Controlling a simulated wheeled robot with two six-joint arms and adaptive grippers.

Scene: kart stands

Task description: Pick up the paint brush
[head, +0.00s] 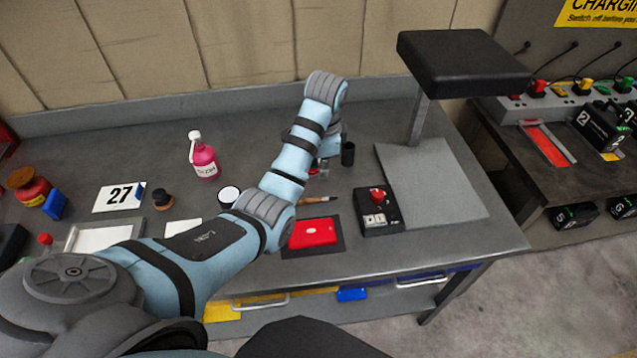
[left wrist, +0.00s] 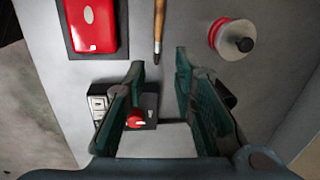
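The paint brush (head: 318,200) lies on the grey bench, to the right of my left arm's elbow and just behind the red case. It has a brown handle. In the left wrist view the brush (left wrist: 160,22) runs down from the top edge, its narrow end pointing at the gap between my fingertips. In the head view my wrist hides most of this gripper. My right gripper shows in neither view.
A red case (head: 312,232) on a dark mat and a control box (head: 377,212) with a red button lie close by. A red and white round item (left wrist: 232,38) stands beside the brush. A black cup (head: 348,153) and a stand with a black top (head: 460,62) are to the right.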

